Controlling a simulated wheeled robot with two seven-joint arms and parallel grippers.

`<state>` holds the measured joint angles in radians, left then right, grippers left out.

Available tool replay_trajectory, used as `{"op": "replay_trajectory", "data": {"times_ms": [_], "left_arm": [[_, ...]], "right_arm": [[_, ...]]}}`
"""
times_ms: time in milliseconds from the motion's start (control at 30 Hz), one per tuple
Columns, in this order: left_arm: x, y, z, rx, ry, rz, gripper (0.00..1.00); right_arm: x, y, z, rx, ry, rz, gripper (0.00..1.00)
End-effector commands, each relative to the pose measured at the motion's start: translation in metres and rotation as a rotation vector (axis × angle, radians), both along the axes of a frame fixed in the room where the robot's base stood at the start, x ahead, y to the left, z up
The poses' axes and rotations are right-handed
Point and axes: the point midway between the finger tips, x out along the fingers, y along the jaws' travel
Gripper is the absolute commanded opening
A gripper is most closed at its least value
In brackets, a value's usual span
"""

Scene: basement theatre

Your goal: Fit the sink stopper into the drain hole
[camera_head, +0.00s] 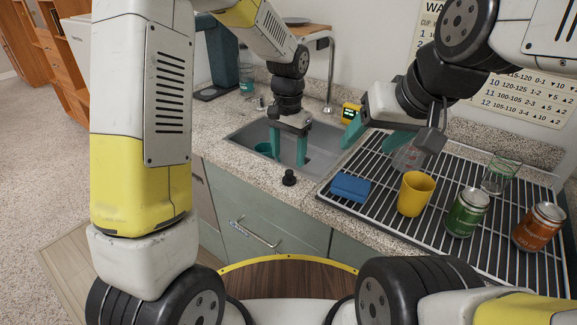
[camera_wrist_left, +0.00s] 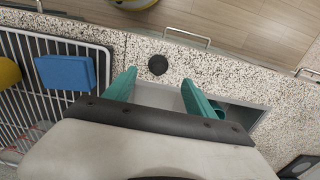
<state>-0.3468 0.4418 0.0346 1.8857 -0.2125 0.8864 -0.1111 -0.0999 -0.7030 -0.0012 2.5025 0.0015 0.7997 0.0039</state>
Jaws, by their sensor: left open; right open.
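The black sink stopper (camera_head: 289,177) stands on the speckled counter just in front of the sink. In the left wrist view the stopper (camera_wrist_left: 158,64) is a dark disc just beyond the fingertips, between their lines. The grey sink basin (camera_head: 240,137) lies behind it; I cannot make out the drain hole. My left gripper (camera_head: 288,156) is open and empty, over the sink, fingers pointing down, apart from the stopper. It also shows in the left wrist view (camera_wrist_left: 158,80). My right gripper (camera_head: 378,140) is open above the drying rack, partly hidden by its own wrist.
A teal cup (camera_head: 263,148) is in the sink. The wire rack (camera_head: 358,202) at right holds a blue sponge (camera_head: 350,187), a yellow cup (camera_head: 415,194), a green can (camera_head: 467,212), an orange can (camera_head: 540,226) and glasses. A faucet (camera_head: 330,75) rises behind the sink.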

Motion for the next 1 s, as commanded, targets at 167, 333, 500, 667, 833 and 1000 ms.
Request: {"op": "replay_trajectory", "data": {"times_ms": [167,333,500,667,833,1000], "left_arm": [[-0.001,0.0,-0.021,0.0,0.002,0.0,0.64],[-0.002,-0.003,-0.047,0.001,0.003,0.001,0.64],[-0.002,-0.003,-0.065,0.0,0.001,0.002,0.64],[-0.001,-0.003,-0.067,-0.001,-0.002,0.002,0.64],[-0.001,-0.003,-0.067,-0.001,-0.002,0.002,0.52],[-0.001,-0.003,-0.067,-0.001,-0.002,0.002,0.19]], "right_arm": [[0.0,0.0,0.0,-0.002,0.0,0.002,0.64],[0.001,0.0,0.0,-0.004,0.0,0.004,0.64],[0.001,0.0,0.0,-0.004,0.0,0.005,0.64],[0.001,0.0,0.0,-0.004,0.0,0.005,0.64],[0.001,0.0,0.0,-0.004,0.0,0.005,0.64],[0.001,0.0,0.0,-0.004,0.0,0.005,0.64]]}}
